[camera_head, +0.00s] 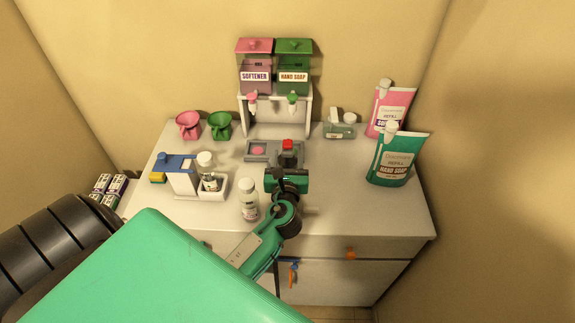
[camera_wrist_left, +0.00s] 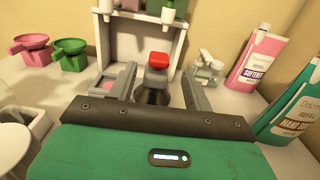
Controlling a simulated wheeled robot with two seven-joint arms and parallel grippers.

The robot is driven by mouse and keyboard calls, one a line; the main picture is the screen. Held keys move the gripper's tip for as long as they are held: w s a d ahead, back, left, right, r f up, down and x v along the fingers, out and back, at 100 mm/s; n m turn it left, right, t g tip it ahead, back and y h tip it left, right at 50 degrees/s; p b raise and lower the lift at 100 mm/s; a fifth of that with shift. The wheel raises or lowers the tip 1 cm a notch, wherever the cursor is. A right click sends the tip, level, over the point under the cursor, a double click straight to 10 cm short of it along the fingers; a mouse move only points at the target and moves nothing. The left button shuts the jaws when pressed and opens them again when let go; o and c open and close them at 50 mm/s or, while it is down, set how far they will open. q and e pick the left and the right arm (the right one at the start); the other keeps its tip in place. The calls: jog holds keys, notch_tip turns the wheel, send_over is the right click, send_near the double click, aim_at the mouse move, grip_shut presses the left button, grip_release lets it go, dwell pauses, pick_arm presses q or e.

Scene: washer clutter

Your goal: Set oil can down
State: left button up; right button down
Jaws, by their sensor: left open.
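The oil can, as I take it, is a small dark can with a red cap (camera_head: 287,145). It stands upright at the right side of a grey tray (camera_head: 249,157) on the counter. In the left wrist view, the red-capped can (camera_wrist_left: 156,72) is between the two grey fingers of my left gripper (camera_wrist_left: 160,90). The fingers are open, with gaps visible beside the can. In the head view my left gripper (camera_head: 287,172) is in front of the can and hides its lower part. My right gripper is not in view.
A white dispenser stand (camera_head: 275,103) is close behind the tray. Pink (camera_head: 188,124) and green (camera_head: 220,125) funnels stand left. A white-capped bottle (camera_head: 249,203) stands near my left arm. Pink (camera_head: 390,108) and green (camera_head: 397,157) refill pouches stand right. The front-right counter (camera_head: 365,215) is clear.

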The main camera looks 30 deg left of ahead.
aim_at(287, 149)
pick_arm(q)
jog(key=shift+w+a+r, duration=0.2)
jog(key=shift+w+a, duration=0.05)
jog(key=shift+w, duration=0.15)
jog(key=p+x, duration=0.2)
jog(key=x, duration=0.1)
jog(key=shift+w+a+f, duration=0.1)
jog(key=shift+w+a, duration=0.05)
jog(key=shift+a, duration=0.1)
jog(key=shift+w+a+f, duration=0.15)
jog(key=shift+w+a, duration=0.1)
jog(key=shift+w, duration=0.1)
grip_shut()
